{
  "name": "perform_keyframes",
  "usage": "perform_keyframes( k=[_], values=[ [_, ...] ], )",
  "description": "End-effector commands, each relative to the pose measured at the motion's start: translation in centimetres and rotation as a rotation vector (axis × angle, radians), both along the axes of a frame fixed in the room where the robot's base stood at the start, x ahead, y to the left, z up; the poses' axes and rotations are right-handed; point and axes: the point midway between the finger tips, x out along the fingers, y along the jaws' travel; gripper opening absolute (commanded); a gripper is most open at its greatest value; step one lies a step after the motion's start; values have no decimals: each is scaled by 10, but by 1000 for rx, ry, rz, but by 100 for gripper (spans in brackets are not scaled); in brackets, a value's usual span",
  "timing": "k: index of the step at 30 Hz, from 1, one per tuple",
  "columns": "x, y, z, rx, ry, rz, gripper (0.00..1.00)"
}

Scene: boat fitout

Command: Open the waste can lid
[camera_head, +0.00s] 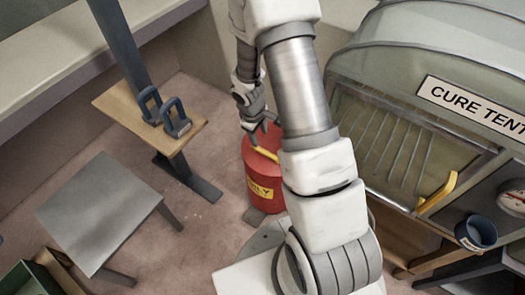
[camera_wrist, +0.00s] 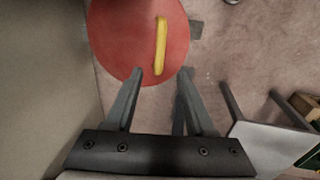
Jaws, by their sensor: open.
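The red waste can (camera_head: 265,187) stands on the floor in the head view, partly behind my arm. It has a yellow label on its side and a yellow handle (camera_head: 265,155) on its lid. The lid looks down on the can. In the wrist view the round red lid (camera_wrist: 115,45) fills the top left, with the yellow bar handle (camera_wrist: 161,48) lying across it. My gripper (camera_wrist: 158,74) is open and empty. Its fingertips are at the near end of the handle in the picture, one to each side; I cannot tell the height gap. In the head view my gripper (camera_head: 263,124) is just above the can.
The cure tent (camera_head: 420,75) with its yellow handle stands right of the can. A small wooden stand (camera_head: 130,110) with dark clamps and a grey stool (camera_head: 100,210) are to the left. A blue mug (camera_head: 477,233) is at the right. Floor between stool and can is mostly free.

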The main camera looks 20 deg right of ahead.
Motion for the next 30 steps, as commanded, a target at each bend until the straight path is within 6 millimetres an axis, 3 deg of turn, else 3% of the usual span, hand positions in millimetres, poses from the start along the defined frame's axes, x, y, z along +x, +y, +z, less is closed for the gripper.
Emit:
perform_keyframes(
  k=[1,6,13,18,27,30],
  values=[
    [0,-2,-17,-1,5,0,55],
    [4,-8,-53,-1,3,0,55],
    [9,-15,-89,0,2,0,55],
    [11,-17,-100,0,1,-1,55],
    [11,-17,-101,0,0,-1,55],
    [11,-17,-101,0,0,-1,40]
  ],
)
